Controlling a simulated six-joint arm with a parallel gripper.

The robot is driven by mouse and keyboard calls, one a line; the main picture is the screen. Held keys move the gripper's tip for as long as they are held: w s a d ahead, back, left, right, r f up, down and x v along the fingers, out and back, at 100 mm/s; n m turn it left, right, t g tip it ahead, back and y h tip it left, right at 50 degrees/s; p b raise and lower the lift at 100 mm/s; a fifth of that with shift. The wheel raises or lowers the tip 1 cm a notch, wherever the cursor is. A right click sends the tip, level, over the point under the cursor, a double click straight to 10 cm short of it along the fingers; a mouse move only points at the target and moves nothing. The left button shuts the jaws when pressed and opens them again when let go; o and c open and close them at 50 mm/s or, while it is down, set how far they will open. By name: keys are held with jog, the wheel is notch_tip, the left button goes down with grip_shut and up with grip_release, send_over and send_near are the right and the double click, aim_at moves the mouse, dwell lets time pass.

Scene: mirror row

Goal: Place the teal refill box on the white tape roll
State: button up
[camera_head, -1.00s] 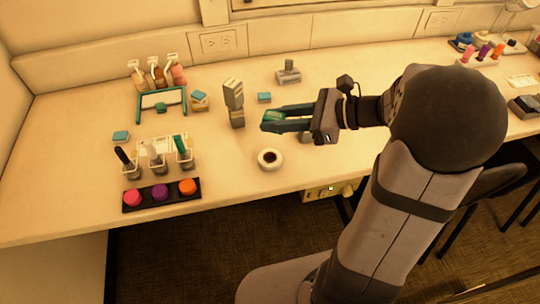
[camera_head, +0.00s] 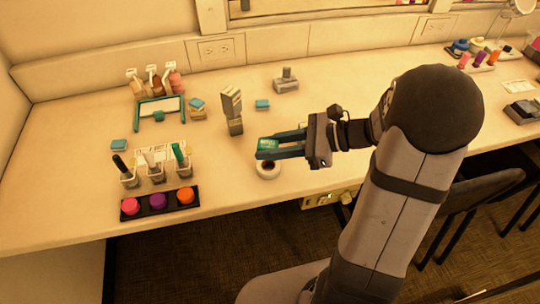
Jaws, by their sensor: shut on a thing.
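My gripper (camera_head: 262,149) is shut on a teal refill box (camera_head: 268,143), which shows between the two fingers. The white tape roll (camera_head: 268,173) lies flat near the front edge of the bench. In the picture, my gripper and the box cover the roll's far part. The box looks to be above the roll; I cannot tell the exact height gap or whether they touch.
Other teal boxes lie on the bench, one (camera_head: 262,104) behind my gripper and one (camera_head: 118,145) at the left. A grey stacked block (camera_head: 232,110) stands upright behind the roll. A black tray (camera_head: 160,204) with coloured round pieces is at the front left.

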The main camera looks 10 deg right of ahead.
jog(key=shift+f, duration=1.85)
jog(key=shift+f, duration=0.15)
jog(key=o, duration=1)
jog(key=shift+r, duration=0.25)
jog(key=b+v, duration=0.1)
jog(key=v, duration=0.9)
jog(key=shift+d, duration=0.2)
jog(key=shift+v, duration=0.85)
